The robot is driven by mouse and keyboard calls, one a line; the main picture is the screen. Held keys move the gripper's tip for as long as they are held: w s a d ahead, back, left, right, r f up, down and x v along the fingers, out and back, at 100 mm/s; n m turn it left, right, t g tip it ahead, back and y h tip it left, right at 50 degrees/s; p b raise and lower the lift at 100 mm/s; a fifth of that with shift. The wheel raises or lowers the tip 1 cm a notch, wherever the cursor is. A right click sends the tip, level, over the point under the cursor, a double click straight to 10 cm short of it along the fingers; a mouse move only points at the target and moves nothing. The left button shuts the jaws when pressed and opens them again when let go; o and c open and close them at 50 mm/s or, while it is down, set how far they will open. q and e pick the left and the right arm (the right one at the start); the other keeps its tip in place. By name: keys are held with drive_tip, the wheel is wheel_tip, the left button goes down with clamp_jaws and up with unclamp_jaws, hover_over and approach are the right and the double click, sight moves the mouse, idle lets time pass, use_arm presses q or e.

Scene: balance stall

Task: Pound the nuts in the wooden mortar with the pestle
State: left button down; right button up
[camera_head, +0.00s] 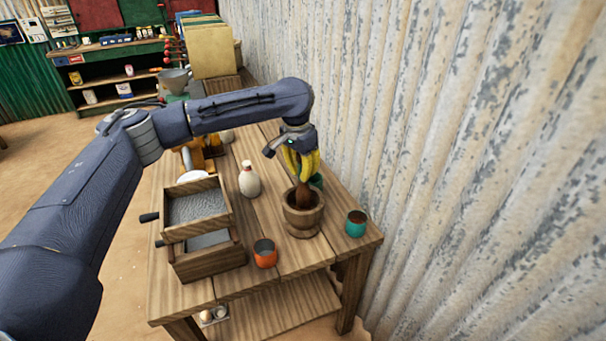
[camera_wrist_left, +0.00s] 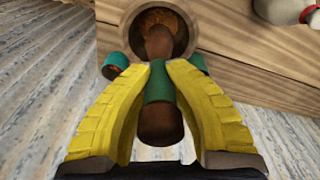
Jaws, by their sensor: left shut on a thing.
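The wooden mortar (camera_head: 303,222) stands upright on the wooden table near its front right part. The brown pestle (camera_head: 304,194) points down into the mortar's mouth. My left gripper (camera_head: 305,175) is above the mortar, with its yellow fingers shut on the pestle. In the left wrist view the gripper (camera_wrist_left: 160,85) closes around the green band of the pestle (camera_wrist_left: 158,125). The pestle's far end reaches into the mortar (camera_wrist_left: 187,35). Brown contents show inside the mortar; single nuts cannot be made out. My right gripper is not in view.
A teal cup (camera_head: 356,224) stands right of the mortar, an orange cup (camera_head: 265,253) in front left. A corrugated wall (camera_head: 460,150) rises close on the right.

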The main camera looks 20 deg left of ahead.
use_arm(q)
drive_tip(key=shift+r, duration=4.05)
drive_tip(key=shift+s+d+n, duration=0.1)
drive_tip(key=shift+n, duration=0.7)
drive_tip(key=s+f+n, duration=0.2)
drive_tip(key=s+f, duration=0.1)
drive_tip(key=s, duration=0.6)
drive_tip(key=s+f+n, duration=0.2)
drive_tip(key=s+f, duration=0.1)
drive_tip(key=s, duration=0.5)
drive_tip(key=shift+s+a+f+y, duration=0.3)
drive_tip(key=shift+s+a+f, duration=0.05)
drive_tip(key=shift+a, duration=0.1)
